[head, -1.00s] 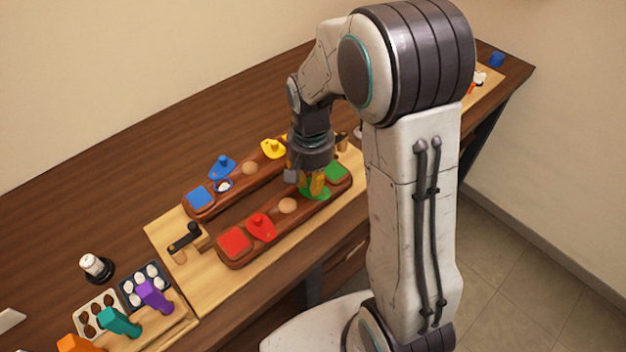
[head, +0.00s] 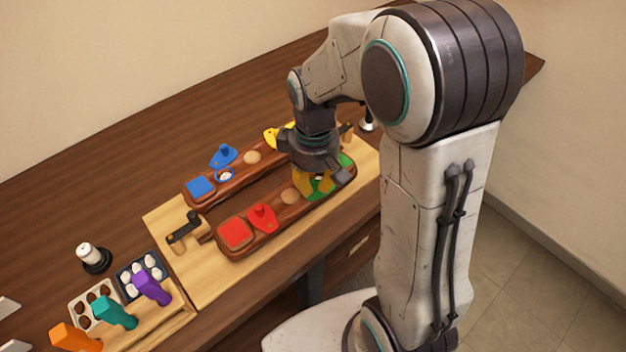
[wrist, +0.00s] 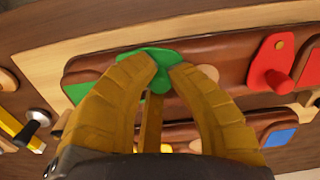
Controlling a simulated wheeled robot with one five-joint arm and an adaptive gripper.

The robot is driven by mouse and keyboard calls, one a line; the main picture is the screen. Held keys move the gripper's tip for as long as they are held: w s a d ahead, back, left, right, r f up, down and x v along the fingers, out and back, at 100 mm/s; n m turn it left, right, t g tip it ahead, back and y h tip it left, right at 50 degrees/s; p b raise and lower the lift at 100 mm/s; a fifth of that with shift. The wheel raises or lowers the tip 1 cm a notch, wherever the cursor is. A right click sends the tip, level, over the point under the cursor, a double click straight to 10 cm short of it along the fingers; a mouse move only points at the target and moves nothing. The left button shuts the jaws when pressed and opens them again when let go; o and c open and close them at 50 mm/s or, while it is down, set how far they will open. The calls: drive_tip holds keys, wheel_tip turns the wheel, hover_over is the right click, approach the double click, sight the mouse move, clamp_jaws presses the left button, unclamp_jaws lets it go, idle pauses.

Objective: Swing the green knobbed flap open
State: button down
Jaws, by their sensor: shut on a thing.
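The green knobbed flap (head: 318,186) lies at the right part of the front brown block, between a round tan spot and a green square (head: 346,160). In the wrist view the green flap (wrist: 150,53) shows beyond and between my fingertips, near the block's edge. My gripper (head: 316,190) points down on it, and its yellow fingers (wrist: 166,68) are shut on the flap's knob. The fingers hide the knob and much of the flap, so I cannot tell how far it is turned. The green square also shows in the wrist view (wrist: 77,92).
The red knobbed flap (head: 262,217) and red square (head: 235,233) are on the same block. The rear block carries a blue square (head: 200,187), with a blue flap (head: 223,155) and a yellow flap (head: 275,136) beside it. A black-handled clamp (head: 185,230) stands left.

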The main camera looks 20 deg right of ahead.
sight(319, 196)
drive_tip(key=n, duration=0.2)
drive_tip(key=s+n, duration=0.1)
drive_tip(key=n, duration=0.1)
drive_tip(key=n+b, duration=0.1)
drive_tip(key=n, duration=0.1)
drive_tip(key=shift+s+d, duration=0.3)
drive_tip(key=shift+s, duration=0.1)
drive_tip(key=shift+n, duration=0.3)
drive_tip(key=c, duration=1.2)
unclamp_jaws()
drive_tip(key=shift+r, duration=0.1)
wheel_tip(319, 196, up, 12)
drive_tip(key=shift+f, duration=0.1)
